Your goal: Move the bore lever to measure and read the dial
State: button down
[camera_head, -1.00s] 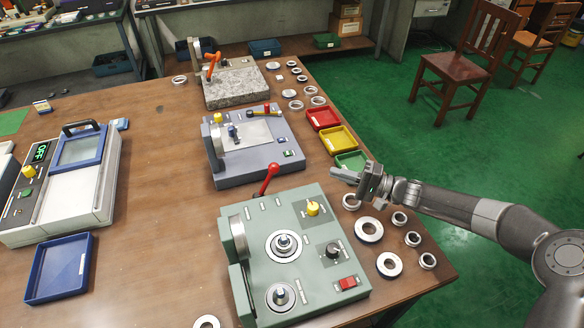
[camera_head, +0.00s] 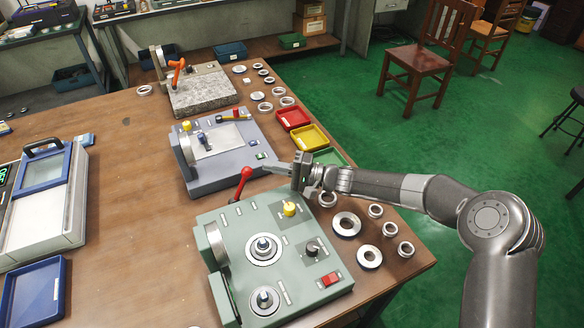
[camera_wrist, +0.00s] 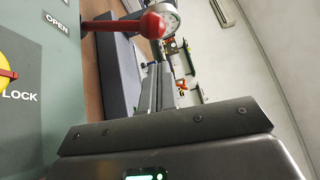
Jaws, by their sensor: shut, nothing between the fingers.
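The green machine (camera_head: 225,228) stands at the front of the table with a red-knobbed lever (camera_head: 244,177) at its back edge. In the wrist view the red knob (camera_wrist: 153,25) shows large near the top, its shaft running left past an OPEN label. My gripper (camera_head: 268,167) is shut and empty, just right of the red knob; a small gap appears between them. In the wrist view my gripper (camera_wrist: 158,75) points toward the knob area. A round pale dial (camera_wrist: 170,14) shows partly behind the knob; its reading is not legible. I cannot tell which lever is the bore lever.
Behind the green machine stand a blue-grey machine (camera_head: 215,175) with small levers and a granite block (camera_head: 205,95) with an orange lever (camera_head: 177,72). Red (camera_head: 292,118), yellow (camera_head: 306,137) and green trays and several metal rings line the right edge.

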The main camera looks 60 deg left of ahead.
jog(key=shift+s+d+r, duration=0.1)
jog(key=shift+s+d, duration=0.05)
jog(key=shift+s, duration=0.5)
jog(key=shift+s+d+r, duration=0.1)
jog(key=shift+s, duration=0.55)
jog(key=s+r+n+t+h, duration=0.1)
jog(key=s+n+t, duration=0.1)
jog(key=s+t, duration=0.2)
jog(key=s+r+n+t+h, duration=0.2)
jog(key=s+n+t, duration=0.1)
jog(key=s, duration=0.5)
jog(key=shift+s+r+t+h, duration=0.15)
jog(key=shift+r+t+h, duration=0.15)
jog(key=shift+t, duration=0.2)
jog(key=shift+s+d, duration=0.1)
jog(key=w+d+r, duration=0.5)
jog(key=w+r, duration=0.3)
jog(key=w, duration=0.1)
jog(key=shift+r, duration=0.3)
jog(key=shift+d, duration=0.1)
